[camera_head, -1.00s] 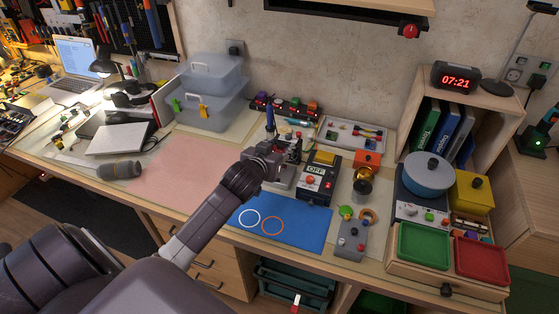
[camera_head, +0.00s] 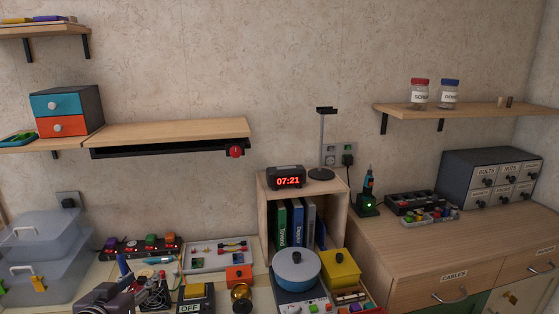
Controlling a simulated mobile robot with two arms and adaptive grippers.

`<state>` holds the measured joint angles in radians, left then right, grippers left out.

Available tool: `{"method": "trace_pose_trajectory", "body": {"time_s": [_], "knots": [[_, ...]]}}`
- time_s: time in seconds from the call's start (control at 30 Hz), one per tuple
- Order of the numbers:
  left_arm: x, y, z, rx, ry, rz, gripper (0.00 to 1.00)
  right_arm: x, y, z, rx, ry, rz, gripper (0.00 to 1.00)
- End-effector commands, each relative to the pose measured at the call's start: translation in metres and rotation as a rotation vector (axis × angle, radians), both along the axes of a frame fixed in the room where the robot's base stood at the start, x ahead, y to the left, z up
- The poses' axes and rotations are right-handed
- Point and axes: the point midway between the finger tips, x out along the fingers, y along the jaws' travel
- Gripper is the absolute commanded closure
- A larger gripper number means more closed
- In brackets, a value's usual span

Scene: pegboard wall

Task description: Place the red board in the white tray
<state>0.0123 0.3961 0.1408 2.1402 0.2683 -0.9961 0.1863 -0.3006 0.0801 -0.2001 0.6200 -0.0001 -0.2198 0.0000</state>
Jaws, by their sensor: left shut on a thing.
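A pale, whitish tray (camera_head: 218,256) lies at the back of the bench, with small coloured parts in it. My left gripper (camera_head: 128,297) is at the bottom edge, left of and nearer than the tray. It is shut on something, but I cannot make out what. Its fingertips are close to a dark stand (camera_head: 156,291) and a blue-handled tool (camera_head: 124,266). I cannot pick out a red board in this view. The near part of the bench is out of frame. My right gripper is not in view.
A box marked OFF (camera_head: 195,298), an orange block (camera_head: 239,276) and a brass-coloured round item (camera_head: 241,297) stand near the tray. A blue-grey pot (camera_head: 296,270) and a wooden cubby (camera_head: 262,215) are to its right. A shelf (camera_head: 165,132) hangs above.

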Motion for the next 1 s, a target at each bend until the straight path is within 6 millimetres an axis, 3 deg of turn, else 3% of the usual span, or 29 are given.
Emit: {"method": "trace_pose_trajectory", "body": {"time_s": [0.13,0.37,0.7,0.83,1.0], "knots": [[-0.025,-0.029,-0.016,-0.006,0.001,-0.160,0.79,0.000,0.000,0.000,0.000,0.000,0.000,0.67],[-0.063,-0.071,-0.019,-0.005,-0.002,-0.412,0.79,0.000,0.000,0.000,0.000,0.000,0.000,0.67],[-0.145,-0.139,0.009,0.004,-0.004,-0.867,0.79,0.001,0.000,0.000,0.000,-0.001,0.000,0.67],[-0.167,-0.152,0.020,0.003,-0.003,-0.971,0.79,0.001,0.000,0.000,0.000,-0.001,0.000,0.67],[-0.177,-0.158,0.026,-0.002,-0.004,-1.017,0.79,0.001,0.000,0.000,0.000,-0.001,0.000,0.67]]}}
